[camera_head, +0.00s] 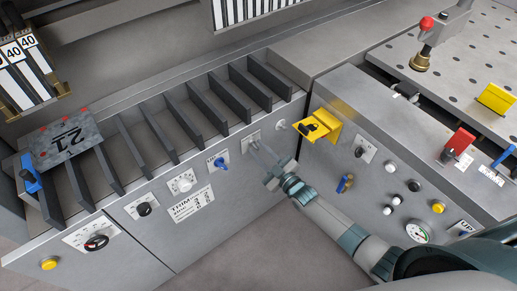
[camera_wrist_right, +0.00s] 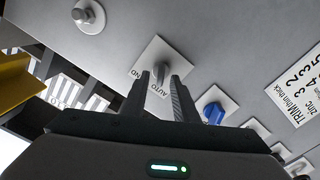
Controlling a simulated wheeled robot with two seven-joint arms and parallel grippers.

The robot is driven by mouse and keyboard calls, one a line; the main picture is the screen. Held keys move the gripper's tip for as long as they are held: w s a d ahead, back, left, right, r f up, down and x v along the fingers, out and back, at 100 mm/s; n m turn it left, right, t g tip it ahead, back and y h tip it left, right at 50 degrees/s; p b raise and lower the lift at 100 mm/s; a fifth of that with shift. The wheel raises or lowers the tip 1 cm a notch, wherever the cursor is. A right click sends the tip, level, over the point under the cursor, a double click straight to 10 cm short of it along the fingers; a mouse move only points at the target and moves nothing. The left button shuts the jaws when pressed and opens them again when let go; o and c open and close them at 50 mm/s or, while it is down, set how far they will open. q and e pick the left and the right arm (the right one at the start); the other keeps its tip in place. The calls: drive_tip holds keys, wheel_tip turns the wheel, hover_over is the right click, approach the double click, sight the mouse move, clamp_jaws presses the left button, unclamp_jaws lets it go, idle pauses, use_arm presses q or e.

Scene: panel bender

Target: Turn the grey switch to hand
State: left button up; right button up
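The grey switch (camera_wrist_right: 159,73) sits on a pale square plate in the right wrist view. The plate's word AUTO is readable, and only ND shows of the other word, beside the left finger. My right gripper (camera_wrist_right: 161,80) has its fingers apart, one on each side of the switch knob. I cannot tell whether either finger touches it. In the head view my right gripper (camera_head: 261,155) reaches the front panel just below the switch's plate (camera_head: 250,140), and the knob is too small to make out there. My left gripper is not in view.
A blue switch (camera_head: 221,163) and a white knob (camera_head: 182,183) are to the left on the same panel. A yellow bracket (camera_head: 320,126) juts out from the cabinet further right. Dark slot dividers line the top.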

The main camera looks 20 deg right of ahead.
drive_tip(key=shift+w, duration=0.2)
drive_tip(key=shift+c, duration=0.7)
clamp_jaws()
